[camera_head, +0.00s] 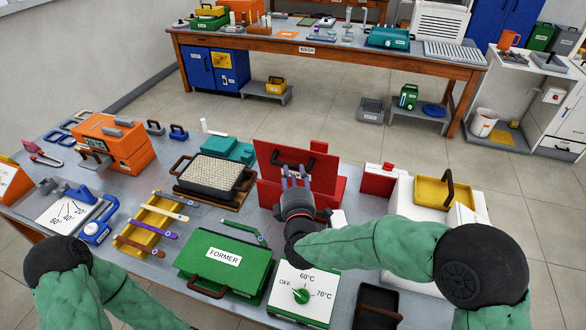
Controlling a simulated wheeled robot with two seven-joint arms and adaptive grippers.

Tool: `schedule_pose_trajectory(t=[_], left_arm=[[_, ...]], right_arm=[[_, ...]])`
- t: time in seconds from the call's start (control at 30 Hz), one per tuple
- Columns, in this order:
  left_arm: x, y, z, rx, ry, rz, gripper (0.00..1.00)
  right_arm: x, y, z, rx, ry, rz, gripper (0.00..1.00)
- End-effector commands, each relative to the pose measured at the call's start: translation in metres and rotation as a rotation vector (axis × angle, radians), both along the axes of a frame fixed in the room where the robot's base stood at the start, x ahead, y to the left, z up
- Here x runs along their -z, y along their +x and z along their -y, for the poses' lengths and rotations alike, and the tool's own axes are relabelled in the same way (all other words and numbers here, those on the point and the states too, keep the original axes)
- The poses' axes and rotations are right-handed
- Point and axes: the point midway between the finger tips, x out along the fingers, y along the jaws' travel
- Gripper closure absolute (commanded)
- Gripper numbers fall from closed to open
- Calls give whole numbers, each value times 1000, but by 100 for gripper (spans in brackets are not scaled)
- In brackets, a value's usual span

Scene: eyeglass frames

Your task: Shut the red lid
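The red lid (266,158) stands raised and tilted on the red box (328,193), at the middle right of the near table. A dark curved handle (299,155) shows on the lid's face. My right gripper (295,177) is in front of the lid, its fingers pointing up and away just below the handle. The fingers look apart, with nothing seen between them. I cannot tell whether they touch the lid. The gripper and wrist hide the middle of the red box. My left arm shows at the lower left; its gripper is out of view.
A green FORMER box (224,257) and a white dial box (301,289) lie in front. A bead-filled tray (212,176) stands left of the red box. A small red block (379,180) and a yellow tray (432,192) stand to the right.

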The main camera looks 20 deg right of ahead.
Motion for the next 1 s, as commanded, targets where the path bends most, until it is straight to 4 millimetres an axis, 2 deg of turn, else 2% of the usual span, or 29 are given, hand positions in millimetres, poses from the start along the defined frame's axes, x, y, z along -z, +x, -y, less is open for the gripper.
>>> schedule_pose_trajectory(t=[0.1, 0.3, 0.67, 0.8, 1.0], left_arm=[[7, 0, 0, 0, 0, 0, 47], [10, 0, 0, 0, 0, 0, 47], [11, 0, 0, 0, 0, 0, 47], [11, 0, 0, 0, 0, 0, 47], [10, 0, 0, 0, 0, 0, 47]], right_arm=[[2, 19, 4, 1, -1, 2, 65], [1, 37, 8, 0, 0, 1, 65], [0, 41, 8, -1, 0, 1, 65], [0, 41, 8, 0, -1, 1, 100], [1, 41, 8, 0, -1, 0, 100]])
